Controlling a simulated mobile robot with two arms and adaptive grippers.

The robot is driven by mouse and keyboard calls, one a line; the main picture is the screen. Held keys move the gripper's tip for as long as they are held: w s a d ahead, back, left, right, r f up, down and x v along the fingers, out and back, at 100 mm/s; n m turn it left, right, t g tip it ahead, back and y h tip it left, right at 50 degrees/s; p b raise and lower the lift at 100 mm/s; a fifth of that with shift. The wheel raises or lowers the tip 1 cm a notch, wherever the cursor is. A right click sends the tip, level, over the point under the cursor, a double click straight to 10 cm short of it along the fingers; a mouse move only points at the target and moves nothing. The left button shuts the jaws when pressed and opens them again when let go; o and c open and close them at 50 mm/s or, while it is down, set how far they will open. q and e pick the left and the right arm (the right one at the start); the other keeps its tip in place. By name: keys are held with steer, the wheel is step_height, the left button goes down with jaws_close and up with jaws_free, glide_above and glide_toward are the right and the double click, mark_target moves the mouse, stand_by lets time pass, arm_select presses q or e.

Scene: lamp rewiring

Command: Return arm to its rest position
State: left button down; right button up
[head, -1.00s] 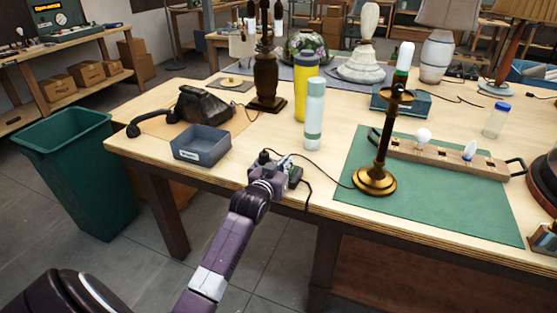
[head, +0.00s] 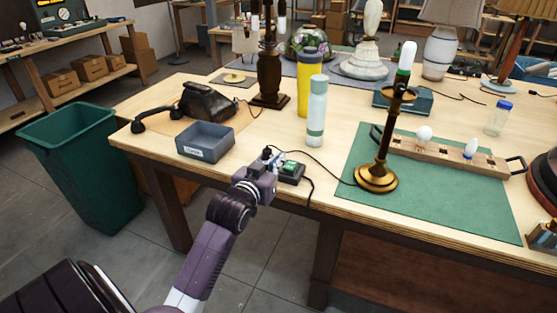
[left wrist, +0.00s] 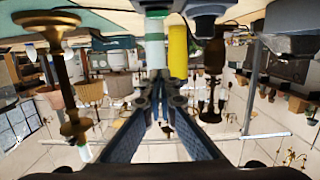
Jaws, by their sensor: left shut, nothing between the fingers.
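My left arm reaches in from the bottom left of the head view. Its gripper (head: 268,158) is at the table's front edge, just left of a small black box with a green top (head: 290,170). The gripper is shut and empty. In the left wrist view, which looks upside down, the fingers (left wrist: 166,98) come together with nothing between them. The brass lamp (head: 377,176) stands upright on the green mat (head: 430,218), and its cord runs toward the black box. The lamp also shows in the left wrist view (left wrist: 62,75). My right gripper is not in view.
A grey tray (head: 205,143) and a black telephone (head: 208,102) are left of the gripper. A white-green bottle (head: 316,112) and a yellow bottle (head: 310,85) stand behind it. A green bin (head: 85,165) stands on the floor at left. Floor before the table is clear.

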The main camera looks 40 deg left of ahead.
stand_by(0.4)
arm_select(q)
steer(key=s+d+f+m+g+h, duration=0.3)
steer(key=s+d+f+g, duration=0.3)
steer(key=s+d+f, duration=0.75)
steer(key=s+d+f+m+g, duration=0.1)
steer(key=s+d+f+g, duration=0.25)
steer(key=s, duration=0.65)
steer(key=s+d+f+m+g, duration=0.1)
steer(key=s+d+f+g, duration=0.3)
steer(key=s, duration=0.5)
step_height(320, 180, down, 27)
steer(key=s, duration=0.2)
steer(key=s+a+f+g, duration=0.1)
steer(key=s+a+f, duration=0.3)
steer(key=s+f, duration=1.2)
steer(key=shift+s+h, duration=0.3)
steer(key=shift+s, duration=0.05)
